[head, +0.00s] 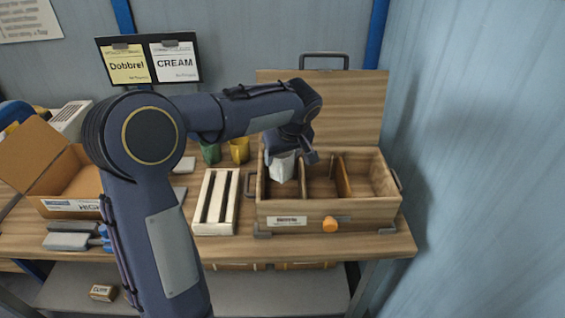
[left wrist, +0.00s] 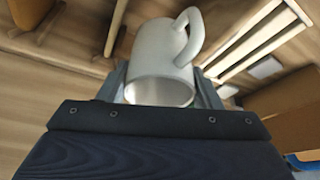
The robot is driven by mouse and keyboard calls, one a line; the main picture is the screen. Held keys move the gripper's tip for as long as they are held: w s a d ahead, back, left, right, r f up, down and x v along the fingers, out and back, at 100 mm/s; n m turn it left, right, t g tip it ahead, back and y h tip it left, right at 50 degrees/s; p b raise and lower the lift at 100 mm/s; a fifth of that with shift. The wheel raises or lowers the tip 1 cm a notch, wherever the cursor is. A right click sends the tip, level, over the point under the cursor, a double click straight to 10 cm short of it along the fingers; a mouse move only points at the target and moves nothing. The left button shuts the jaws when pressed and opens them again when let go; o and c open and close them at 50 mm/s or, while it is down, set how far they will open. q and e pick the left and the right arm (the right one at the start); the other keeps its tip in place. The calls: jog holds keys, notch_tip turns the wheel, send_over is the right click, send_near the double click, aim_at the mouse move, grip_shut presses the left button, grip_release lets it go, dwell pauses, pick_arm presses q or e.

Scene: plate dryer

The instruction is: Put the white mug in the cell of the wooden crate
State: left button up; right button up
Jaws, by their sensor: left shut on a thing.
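The white mug (head: 283,167) is at the left part of the wooden crate (head: 370,210) in the head view. My left gripper (head: 292,152) is shut on it from above. In the left wrist view the mug (left wrist: 160,62) fills the upper middle, with its handle pointing up and right, and the gripper (left wrist: 165,85) is around it. The crate has its lid raised at the back and upright dividers (head: 341,176) that split it into cells. The mug overlaps the leftmost cell in the head view; I cannot tell how deep it is. My right gripper is not in view.
A white slatted rack (head: 214,226) stands left of the crate. A green cup (head: 210,153) and a yellow cup (head: 239,150) stand behind it. An open cardboard box (head: 75,207) is at the left. A blue wall rises on the right. The crate's right cells look empty.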

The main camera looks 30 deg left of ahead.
pick_arm(q)
jog(key=shift+w+a+f, duration=0.1)
jog(key=shift+w+f, duration=0.1)
jog(key=shift+f, duration=0.05)
jog(key=f, duration=0.3)
jog(key=shift+w+a+f, duration=0.15)
jog(key=shift+w+f, duration=0.05)
jog(key=shift+f, duration=0.15)
jog(key=shift+f+b, duration=0.65)
jog(key=shift+b, duration=0.05)
jog(key=o, duration=0.9)
jog(key=shift+c, duration=0.2)
jog(key=shift+r, duration=0.1)
